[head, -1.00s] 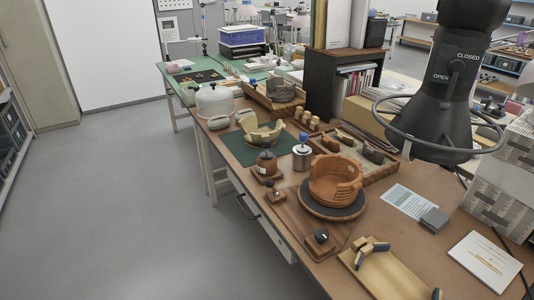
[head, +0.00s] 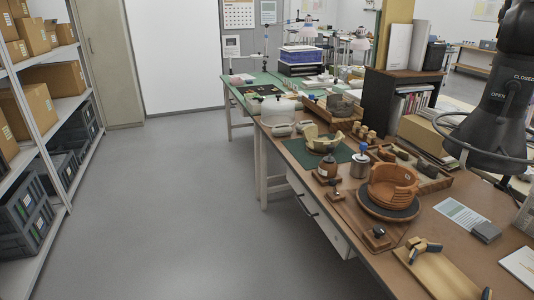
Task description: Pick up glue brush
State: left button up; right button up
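I cannot make out a glue brush for certain at this size. A small brown jar (head: 327,170) with a dark top stands on a wooden block near the front edge of the workbench (head: 478,207). A metal pot (head: 360,168) with a blue knob stands just right of it. A terracotta bowl (head: 392,188) with a broken rim sits on a dark round turntable (head: 372,207) to the right. A pale broken vessel (head: 322,140) lies on a green mat (head: 343,153) behind the jar. Neither of my grippers is in view.
A black extraction hood (head: 490,125) with a ring hangs over the bench at right. A sherd tray (head: 436,182) lies behind the bowl. Shelving with boxes (head: 25,80) stands at left. The grey floor (head: 170,210) between is clear.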

aim_at(329, 149)
jog(key=u, duration=0.7)
jog(key=i, duration=3.15)
jog(key=z, duration=3.45)
